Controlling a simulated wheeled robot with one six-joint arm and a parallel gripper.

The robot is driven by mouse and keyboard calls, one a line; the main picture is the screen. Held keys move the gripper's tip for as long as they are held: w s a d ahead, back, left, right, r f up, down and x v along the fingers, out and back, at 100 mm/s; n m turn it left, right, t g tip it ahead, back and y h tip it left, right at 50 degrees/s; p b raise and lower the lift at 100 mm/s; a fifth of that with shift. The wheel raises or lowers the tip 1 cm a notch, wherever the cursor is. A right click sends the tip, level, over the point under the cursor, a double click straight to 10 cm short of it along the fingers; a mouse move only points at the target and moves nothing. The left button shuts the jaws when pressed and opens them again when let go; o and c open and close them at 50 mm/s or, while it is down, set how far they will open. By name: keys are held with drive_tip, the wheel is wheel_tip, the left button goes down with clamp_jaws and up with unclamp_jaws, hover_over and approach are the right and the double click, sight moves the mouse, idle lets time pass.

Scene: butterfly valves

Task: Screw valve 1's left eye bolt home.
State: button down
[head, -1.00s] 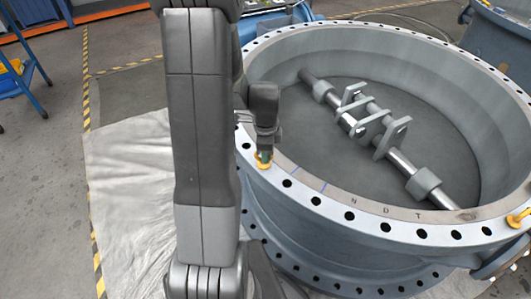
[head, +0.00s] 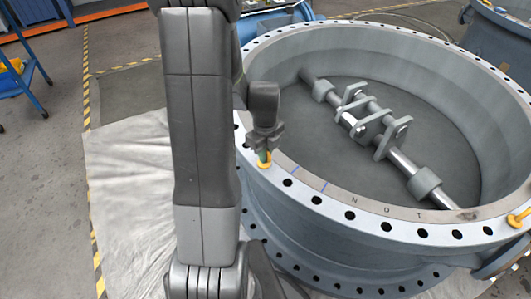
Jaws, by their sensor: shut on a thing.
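Valve 1 (head: 399,231) is the large grey-blue ring body with a flange full of bolt holes. Its left eye bolt (head: 264,164) is yellow and stands at the flange's near left edge, with only its lower part showing. My gripper (head: 264,154) is above the flange, pointing down, and is shut on this eye bolt. The gripper hides the upper part of the bolt. Another yellow eye bolt (head: 519,218) sits on the flange at the right edge of the picture.
A shaft with brackets (head: 374,124) crosses the inside of the ring. A white sheet (head: 130,190) covers the floor at left. A blue cart (head: 22,80) stands at far left. Another valve body (head: 503,40) is at the upper right.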

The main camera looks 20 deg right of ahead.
drive_tip(key=shift+r+m, duration=0.1)
drive_tip(key=shift+m, duration=0.2)
drive_tip(key=c, duration=1.5)
unclamp_jaws()
drive_tip(key=shift+o, duration=0.2)
wheel_tip(320, 180, up, 14)
drive_tip(key=p, duration=0.2)
drive_tip(key=shift+f, duration=0.25)
wheel_tip(320, 180, down, 14)
drive_tip(key=shift+r+b, duration=0.15)
drive_tip(key=shift+b, duration=0.9)
